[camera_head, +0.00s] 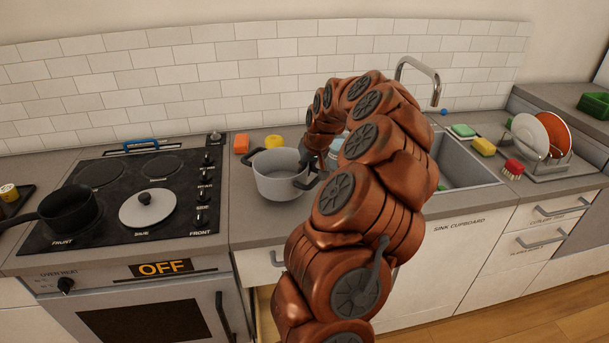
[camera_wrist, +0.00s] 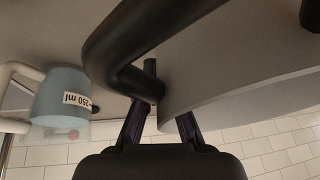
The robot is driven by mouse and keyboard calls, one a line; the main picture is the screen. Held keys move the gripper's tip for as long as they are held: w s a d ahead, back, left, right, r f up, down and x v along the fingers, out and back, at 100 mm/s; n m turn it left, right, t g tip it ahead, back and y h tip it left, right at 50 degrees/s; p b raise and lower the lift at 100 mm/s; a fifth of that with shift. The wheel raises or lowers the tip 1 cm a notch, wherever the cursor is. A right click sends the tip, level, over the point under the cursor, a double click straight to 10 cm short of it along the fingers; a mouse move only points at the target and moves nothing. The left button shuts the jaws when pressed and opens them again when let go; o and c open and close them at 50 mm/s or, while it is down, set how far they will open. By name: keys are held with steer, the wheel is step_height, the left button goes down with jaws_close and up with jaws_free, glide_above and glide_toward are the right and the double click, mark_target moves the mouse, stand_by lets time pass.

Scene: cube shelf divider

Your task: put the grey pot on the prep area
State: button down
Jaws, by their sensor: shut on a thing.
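The grey pot (camera_head: 279,176) is upright at the counter stretch (camera_head: 247,224) between the stove and the sink. I cannot tell whether its base touches the counter. It has black side handles. My gripper (camera_head: 310,172) is at the pot's right handle, partly hidden by my arm. In the wrist view, my gripper's fingers (camera_wrist: 158,122) are closed around the black handle (camera_wrist: 122,62), beside the pot's grey wall (camera_wrist: 240,85). No part of the counter is labelled as the prep area.
The stove (camera_head: 100,228) at left holds a black pan (camera_head: 67,210) and a round lid (camera_head: 147,209). A blue measuring cup (camera_wrist: 60,97) is near my gripper. The sink (camera_head: 462,170) is right.

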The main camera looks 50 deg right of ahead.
steer(key=shift+w+f+p, duration=0.15)
steer(key=shift+f+p, duration=0.75)
steer(key=shift+f, duration=0.9)
steer(key=shift+f, duration=0.2)
steer(key=c, duration=1.3)
jaws_free()
